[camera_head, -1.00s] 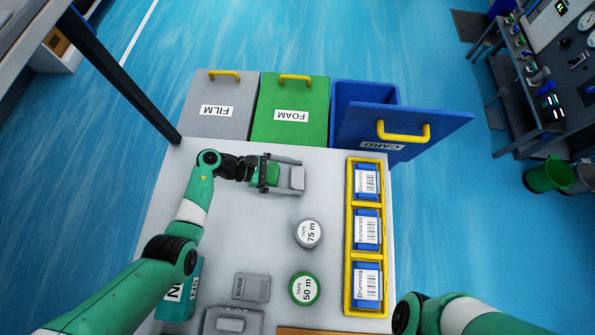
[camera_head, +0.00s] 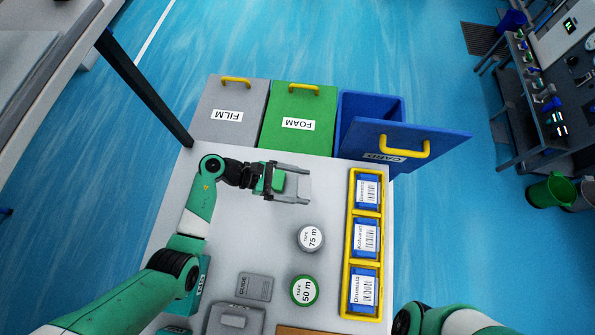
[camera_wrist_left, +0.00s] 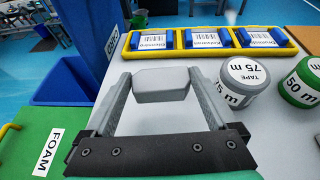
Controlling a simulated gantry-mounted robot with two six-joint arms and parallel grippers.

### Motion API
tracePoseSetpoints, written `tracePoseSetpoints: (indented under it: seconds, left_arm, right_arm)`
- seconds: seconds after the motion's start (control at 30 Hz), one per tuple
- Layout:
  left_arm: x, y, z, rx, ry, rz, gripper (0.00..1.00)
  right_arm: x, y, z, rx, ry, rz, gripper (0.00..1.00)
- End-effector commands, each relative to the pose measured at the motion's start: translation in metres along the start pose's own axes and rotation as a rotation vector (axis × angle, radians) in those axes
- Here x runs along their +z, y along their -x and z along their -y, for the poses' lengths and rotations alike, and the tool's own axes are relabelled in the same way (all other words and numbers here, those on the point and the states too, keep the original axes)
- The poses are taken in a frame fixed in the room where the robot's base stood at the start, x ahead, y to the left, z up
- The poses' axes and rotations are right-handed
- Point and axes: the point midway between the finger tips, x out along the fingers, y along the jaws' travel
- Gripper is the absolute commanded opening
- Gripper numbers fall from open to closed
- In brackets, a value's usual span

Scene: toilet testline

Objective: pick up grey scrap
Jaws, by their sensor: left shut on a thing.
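The grey scrap, a small pale grey block (camera_wrist_left: 162,86), sits between the fingertips of my left gripper in the left wrist view. My left gripper (camera_head: 306,185) is over the far middle part of the white table in the head view, with its fingers pointing right. It is shut on the scrap, with a finger against each side. I cannot tell whether the scrap touches the table. My right gripper is out of view; only part of that arm shows at the lower right of the head view.
Behind the table stand a grey FILM bin (camera_head: 238,100), a green FOAM bin (camera_head: 298,106) and an open blue CARD bin (camera_head: 372,104). A yellow tray (camera_head: 351,250) with blue packs lies on the right. A grey tape roll (camera_head: 311,238) and a green tape roll (camera_head: 305,290) stand nearer.

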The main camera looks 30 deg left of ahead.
Motion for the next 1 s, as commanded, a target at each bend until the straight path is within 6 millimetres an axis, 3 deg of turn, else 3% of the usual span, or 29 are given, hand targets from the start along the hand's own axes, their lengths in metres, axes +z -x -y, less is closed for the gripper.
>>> tracePoseSetpoints:
  seconds: [0.03, 0.1, 0.3, 0.43, 0.83, 1.0]
  left_arm:
    - [0.022, 0.006, 0.012, -0.002, -0.003, 0.0, 0.4]
    - [0.039, 0.01, 0.027, -0.002, -0.003, 0.0, 0.4]
    - [0.059, 0.005, 0.082, -0.004, 0.001, -0.001, 0.4]
    - [0.068, 0.004, 0.102, -0.004, 0.001, 0.0, 0.4]
    - [0.071, 0.003, 0.11, 0.005, 0.003, 0.0, 0.4]
    - [0.069, 0.005, 0.098, 0.099, 0.041, 0.0, 0.4]
  right_arm:
    - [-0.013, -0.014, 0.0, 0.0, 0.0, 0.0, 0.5]
    - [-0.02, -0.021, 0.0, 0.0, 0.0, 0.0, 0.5]
    - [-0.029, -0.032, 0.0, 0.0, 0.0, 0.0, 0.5]
    - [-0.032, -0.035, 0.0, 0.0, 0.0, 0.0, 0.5]
    - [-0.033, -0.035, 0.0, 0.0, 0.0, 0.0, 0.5]
    - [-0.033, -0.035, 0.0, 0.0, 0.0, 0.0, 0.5]
